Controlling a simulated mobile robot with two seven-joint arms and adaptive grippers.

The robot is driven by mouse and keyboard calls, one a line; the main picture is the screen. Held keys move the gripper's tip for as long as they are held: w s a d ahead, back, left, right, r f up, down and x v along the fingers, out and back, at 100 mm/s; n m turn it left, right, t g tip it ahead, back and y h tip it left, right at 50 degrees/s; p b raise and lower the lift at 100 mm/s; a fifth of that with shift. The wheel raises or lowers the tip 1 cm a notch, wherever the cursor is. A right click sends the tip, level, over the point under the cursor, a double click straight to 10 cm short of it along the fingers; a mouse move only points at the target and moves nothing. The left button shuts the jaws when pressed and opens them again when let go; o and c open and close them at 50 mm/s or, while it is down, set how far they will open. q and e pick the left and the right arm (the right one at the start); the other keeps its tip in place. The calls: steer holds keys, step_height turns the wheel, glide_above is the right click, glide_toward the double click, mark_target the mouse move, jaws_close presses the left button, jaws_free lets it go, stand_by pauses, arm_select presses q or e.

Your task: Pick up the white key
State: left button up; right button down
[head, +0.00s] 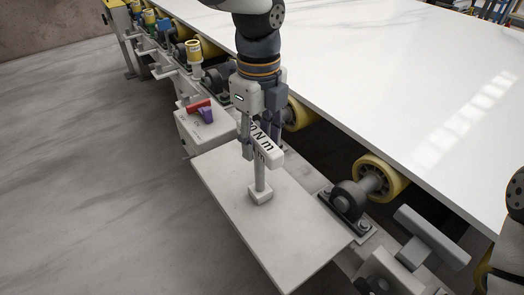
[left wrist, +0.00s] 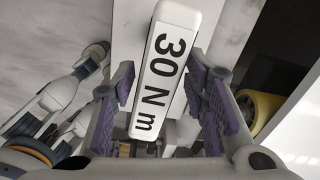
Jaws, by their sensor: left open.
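The white key (head: 260,180) stands upright on a light grey plate (head: 290,222), with a square foot, a thin shaft and a crossbar handle on top. The handle (left wrist: 166,60) is marked "30 N m" in black and fills the middle of the left wrist view. My left gripper (head: 262,147) is pointing down over the handle from above. Its two purple-padded fingers (left wrist: 165,100) are open, one on each side of the handle, with gaps showing beside it. The shaft and foot are hidden below the handle in the left wrist view. My right gripper is out of view.
A large white stone slab (head: 400,75) lies behind on yellow rollers (head: 383,175). A grey T-shaped tool (head: 432,237) is at the lower right. The floor at left is clear.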

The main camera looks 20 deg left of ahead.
mark_target(260, 162)
arm_select(q)
step_height(260, 162, down, 6)
steer(key=shift+s+d+f, duration=0.1)
steer(key=shift+f, duration=0.1)
jaws_close()
